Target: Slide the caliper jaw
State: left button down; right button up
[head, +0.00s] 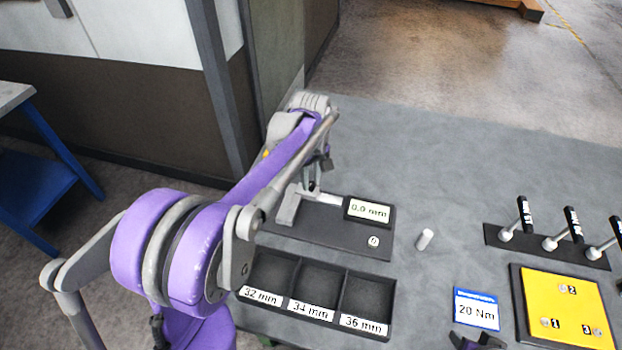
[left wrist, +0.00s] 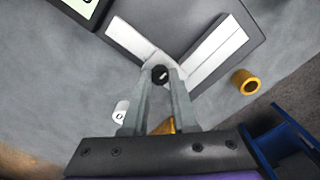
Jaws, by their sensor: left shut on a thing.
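The caliper has a dark base (head: 340,235), a pale jaw piece (head: 288,207) at its left end and a display (head: 368,210) reading 0.0 mm. A round 0 button (head: 374,241) sits on the base. My left gripper (head: 318,165) is over the caliper's left end. In the left wrist view, its two grey fingers (left wrist: 160,80) are shut on a small black knob (left wrist: 160,74). The knob is where two pale caliper bars (left wrist: 218,52) come close together. The fingers hide part of the bars there.
Three bins (head: 318,277) labelled 32, 34 and 36 mm lie in front of the caliper. A white cylinder (head: 425,239) stands right of it. Further right are a 20 Nm card (head: 476,309), a yellow plate (head: 565,305) and handled tools (head: 557,241). A yellow ring (left wrist: 245,82) lies near the caliper.

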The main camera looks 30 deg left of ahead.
pick_arm(q)
jog(key=d, duration=0.2)
jog(key=w+d, duration=0.1)
jog(key=d, duration=0.2)
jog(key=shift+w+d, duration=0.2)
jog(key=shift+d, duration=0.1)
jog(key=shift+a, duration=0.1)
jog(key=c, duration=0.7)
grip_release()
notch_tip(320, 180, up, 11)
jog(key=shift+f, duration=0.1)
jog(key=shift+s, duration=0.1)
